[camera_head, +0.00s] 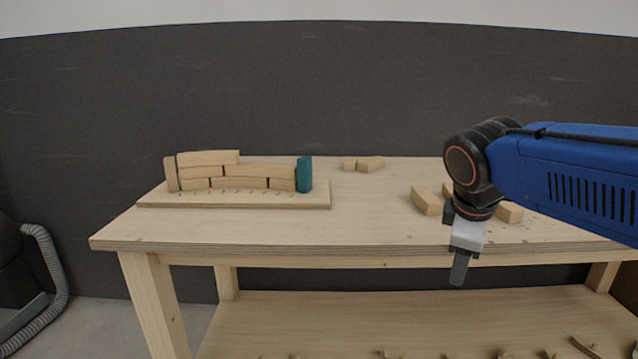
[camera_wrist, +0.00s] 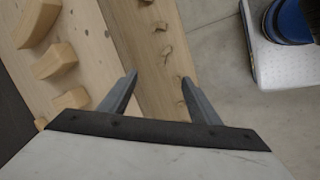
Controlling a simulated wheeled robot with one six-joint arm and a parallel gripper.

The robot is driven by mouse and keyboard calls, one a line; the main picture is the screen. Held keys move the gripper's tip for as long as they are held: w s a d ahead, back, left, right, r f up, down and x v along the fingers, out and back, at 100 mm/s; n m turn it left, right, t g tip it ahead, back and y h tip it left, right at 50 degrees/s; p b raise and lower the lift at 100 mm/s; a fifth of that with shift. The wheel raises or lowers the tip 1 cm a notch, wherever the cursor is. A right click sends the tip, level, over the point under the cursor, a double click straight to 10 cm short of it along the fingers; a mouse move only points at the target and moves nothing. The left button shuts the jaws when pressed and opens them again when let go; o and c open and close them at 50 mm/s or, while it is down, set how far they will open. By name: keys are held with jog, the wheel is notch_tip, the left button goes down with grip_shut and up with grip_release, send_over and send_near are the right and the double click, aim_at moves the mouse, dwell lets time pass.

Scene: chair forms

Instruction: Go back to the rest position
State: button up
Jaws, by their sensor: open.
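My gripper (camera_head: 460,268) hangs pointing down in front of the workbench's front edge, at the right of the head view. In the wrist view my gripper (camera_wrist: 160,88) shows two grey fingers spread apart with nothing between them. The wooden workbench (camera_head: 370,225) stands ahead. Below the fingers, the wrist view shows the lower shelf (camera_wrist: 153,75) with small wooden pieces on it.
A wooden base board (camera_head: 240,200) at the left of the top carries stacked wooden blocks (camera_head: 250,172) and a teal end block (camera_head: 304,174). Loose blocks (camera_head: 426,200) lie near my arm; more lie farther back (camera_head: 370,163). A grey hose (camera_head: 50,265) stands at far left.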

jog(key=s+d+f+m+y, duration=0.1)
jog(key=s+f+m+y, duration=0.1)
jog(key=s+f+m, duration=0.9)
jog(key=shift+s+d+f+m, duration=0.2)
jog(key=shift+s+f+m, duration=0.2)
jog(key=shift+s+f, duration=1.15)
